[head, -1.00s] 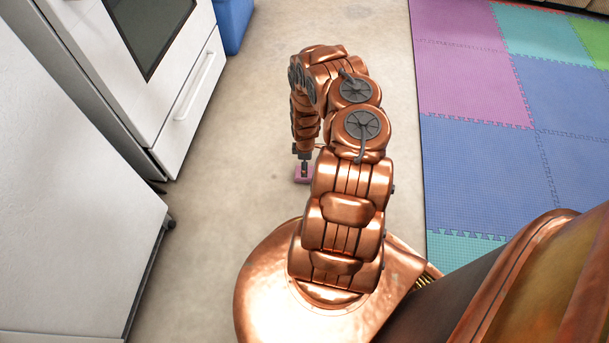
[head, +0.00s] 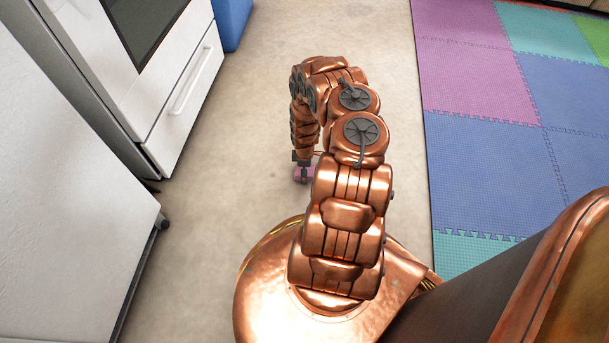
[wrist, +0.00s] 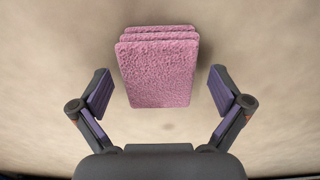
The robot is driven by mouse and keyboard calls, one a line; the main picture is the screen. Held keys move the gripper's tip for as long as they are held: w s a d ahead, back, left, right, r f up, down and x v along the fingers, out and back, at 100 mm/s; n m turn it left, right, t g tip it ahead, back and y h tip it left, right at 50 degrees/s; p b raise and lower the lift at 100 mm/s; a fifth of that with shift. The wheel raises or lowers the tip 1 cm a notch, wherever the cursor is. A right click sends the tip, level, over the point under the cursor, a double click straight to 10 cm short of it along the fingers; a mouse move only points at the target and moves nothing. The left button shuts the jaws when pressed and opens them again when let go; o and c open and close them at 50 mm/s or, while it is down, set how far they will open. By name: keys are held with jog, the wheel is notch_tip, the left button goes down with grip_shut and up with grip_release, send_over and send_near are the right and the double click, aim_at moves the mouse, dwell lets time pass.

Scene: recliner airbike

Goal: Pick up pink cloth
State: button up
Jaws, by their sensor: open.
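The pink cloth (wrist: 158,72) looks like a small folded stack with a fuzzy surface. It lies on the floor in the wrist view, ahead of my gripper (wrist: 160,92) and roughly centred between its fingers. The fingers are spread wide, with a visible gap on each side of the cloth, and do not touch it. My arm hides the rest.
A white oven or cabinet with a handle (head: 190,85) and a white appliance (head: 70,200) stand on the left. A blue box (head: 232,22) is at the back. Coloured foam mats (head: 480,170) cover the right. Bare concrete floor (head: 265,90) lies between.

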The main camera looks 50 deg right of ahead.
jog(key=c, duration=1.2)
jog(key=shift+r+p, duration=0.7)
jog(key=shift+p, duration=0.05)
notch_tip(320, 180, up, 3)
jog(key=shift+s+f+p, duration=0.15)
jog(key=shift+p, duration=1.05)
jog(key=s+a+p, duration=0.1)
jog(key=s, duration=0.4)
jog(key=s+a+p, duration=0.1)
jog(key=s+a, duration=0.1)
jog(key=s, duration=0.3)
jog(key=s+a+p, duration=0.1)
jog(key=s+p, duration=0.1)
jog(key=s, duration=0.3)
jog(key=shift+a+r, duration=0.4)
